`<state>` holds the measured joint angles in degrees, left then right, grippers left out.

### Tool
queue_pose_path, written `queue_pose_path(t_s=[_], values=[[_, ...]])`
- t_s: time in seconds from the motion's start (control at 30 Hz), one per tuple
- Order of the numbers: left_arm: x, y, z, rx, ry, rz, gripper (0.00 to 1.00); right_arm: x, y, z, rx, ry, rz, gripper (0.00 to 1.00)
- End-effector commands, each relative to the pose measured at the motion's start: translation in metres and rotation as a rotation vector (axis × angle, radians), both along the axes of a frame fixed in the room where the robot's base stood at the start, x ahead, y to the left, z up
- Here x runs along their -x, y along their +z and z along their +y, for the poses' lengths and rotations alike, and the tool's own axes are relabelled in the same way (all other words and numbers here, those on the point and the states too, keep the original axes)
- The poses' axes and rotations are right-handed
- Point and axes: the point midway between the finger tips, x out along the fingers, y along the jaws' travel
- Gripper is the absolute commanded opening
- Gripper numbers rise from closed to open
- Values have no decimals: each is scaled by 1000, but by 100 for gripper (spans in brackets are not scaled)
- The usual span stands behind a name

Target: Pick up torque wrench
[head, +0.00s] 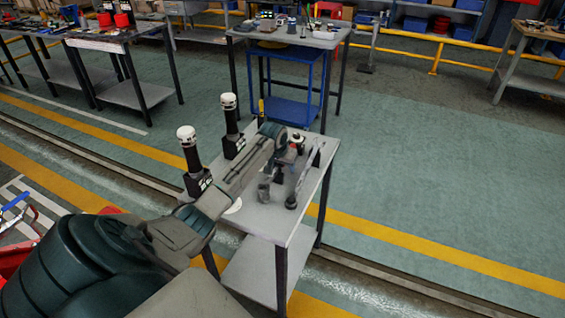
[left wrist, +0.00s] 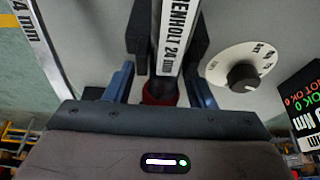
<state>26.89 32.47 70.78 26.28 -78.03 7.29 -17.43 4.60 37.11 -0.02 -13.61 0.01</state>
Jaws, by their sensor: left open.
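In the left wrist view, a long dark tool (left wrist: 168,88) with a white strip reading "ENHOLT 24 mm" and a red ring lies between my jaws; it looks like the torque wrench. My left gripper (left wrist: 163,88) is open, one finger on each side of it; I cannot tell whether either touches it. In the head view my left gripper (head: 288,146) is over the far part of the small grey table (head: 266,222), and my arm hides most of this tool. My right gripper is out of view.
Two black posts with white tops (head: 187,134) (head: 229,101) stand at the table's left. A dark cup-like part (head: 264,192) sits on the table. A white dial (left wrist: 243,68) and a black display box (left wrist: 302,100) lie right of my jaws in the wrist view. Floor to the right is clear.

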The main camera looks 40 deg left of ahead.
Motion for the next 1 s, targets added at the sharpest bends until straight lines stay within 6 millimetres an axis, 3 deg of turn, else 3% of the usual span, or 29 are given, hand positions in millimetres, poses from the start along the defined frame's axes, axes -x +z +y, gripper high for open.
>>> queue_pose_path(t_s=[0.13,0.17,0.4,0.77,1.0], values=[[0,0,0,0,0,0,50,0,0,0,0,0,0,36],[0,0,0,0,0,0,46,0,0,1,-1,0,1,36],[0,0,0,0,0,0,0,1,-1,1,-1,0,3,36],[-1,5,0,-1,0,-4,0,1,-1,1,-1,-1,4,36],[-2,42,1,-4,-1,-7,0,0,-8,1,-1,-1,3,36]])
